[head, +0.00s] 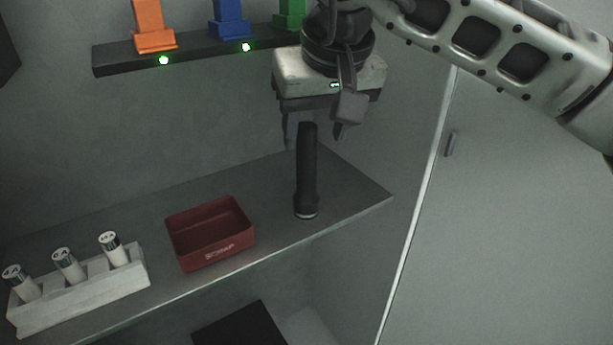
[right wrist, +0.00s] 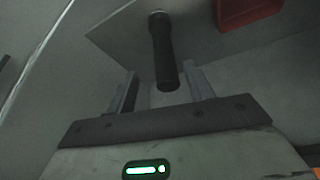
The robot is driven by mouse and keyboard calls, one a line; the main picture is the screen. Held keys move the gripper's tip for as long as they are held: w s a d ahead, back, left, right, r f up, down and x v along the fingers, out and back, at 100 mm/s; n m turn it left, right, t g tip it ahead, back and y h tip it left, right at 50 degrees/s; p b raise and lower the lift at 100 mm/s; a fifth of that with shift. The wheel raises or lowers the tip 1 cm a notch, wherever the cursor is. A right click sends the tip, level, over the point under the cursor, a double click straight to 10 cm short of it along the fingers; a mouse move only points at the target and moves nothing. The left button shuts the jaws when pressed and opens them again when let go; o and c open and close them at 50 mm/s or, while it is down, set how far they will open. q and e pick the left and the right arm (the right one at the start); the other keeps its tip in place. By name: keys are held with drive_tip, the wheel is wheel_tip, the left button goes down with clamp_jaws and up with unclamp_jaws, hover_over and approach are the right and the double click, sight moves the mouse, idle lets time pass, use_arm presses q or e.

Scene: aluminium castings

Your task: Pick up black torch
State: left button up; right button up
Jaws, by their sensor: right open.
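The black torch (head: 307,172) stands upright on the grey shelf (head: 350,190), right of the red box, its wider end down. My right gripper (head: 314,136) is above the shelf at the torch's upper end, with its fingers apart. In the right wrist view the torch (right wrist: 162,52) reaches toward the space between the two fingers of my right gripper (right wrist: 160,92). The fingers show no grip on it; whether the torch's end is between them is hard to tell. My left gripper is in neither view.
A red box (head: 211,234) marked with white lettering stands left of the torch. A pale rack (head: 80,292) with white cylinders is further left. Above, a dark ledge (head: 120,58) carries orange (head: 152,28), blue (head: 229,20) and green (head: 289,14) items. A pale cabinet door (head: 500,200) is at right.

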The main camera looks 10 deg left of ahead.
sight(306, 157)
drive_tip(key=shift+s+a+x, duration=0.15)
drive_tip(key=shift+x, duration=1.35)
drive_tip(key=shift+s+a+x, duration=0.15)
drive_tip(key=shift+x, duration=1.4)
clamp_jaws()
